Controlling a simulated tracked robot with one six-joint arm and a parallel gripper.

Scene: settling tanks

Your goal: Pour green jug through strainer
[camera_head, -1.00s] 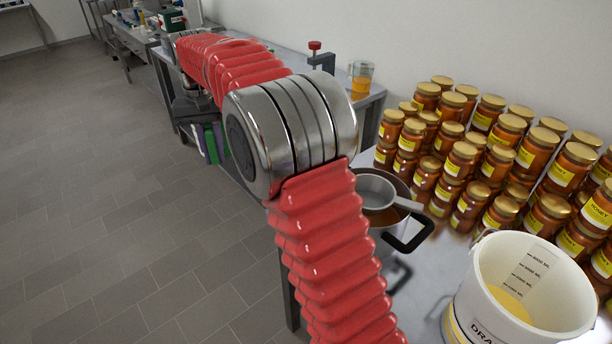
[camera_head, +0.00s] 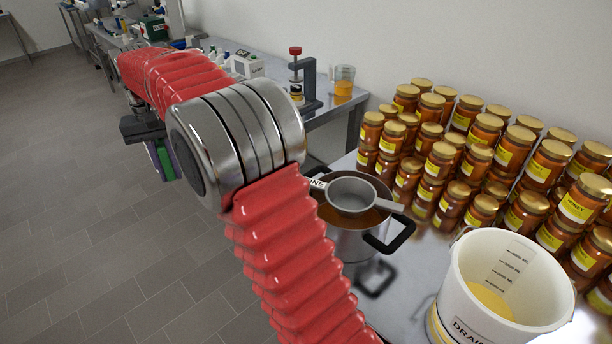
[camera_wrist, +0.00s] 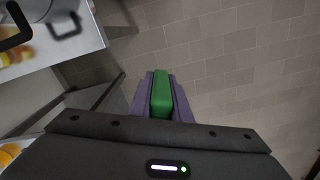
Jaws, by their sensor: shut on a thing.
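A round metal strainer (camera_head: 352,194) rests over the steel pot (camera_head: 345,243) on the bench, its handle out to the right. The pot holds amber liquid and has black handles. My gripper (camera_head: 165,160) is out over the floor, left of the pot, partly hidden by my arm. In the wrist view its purple fingers (camera_wrist: 161,98) are shut on a narrow green piece (camera_wrist: 161,92). I cannot tell whether this is part of the green jug; no whole jug shows. Part of a pot with a black handle shows at the upper left of the wrist view.
A white bucket (camera_head: 470,322) marked DRAIN, with yellow contents, stands at the front right. Stacked honey jars (camera_head: 480,165) line the wall behind the pot. A glass with orange liquid (camera_head: 344,82) and a red-topped stand (camera_head: 297,75) are on the rear bench. The floor at left is clear.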

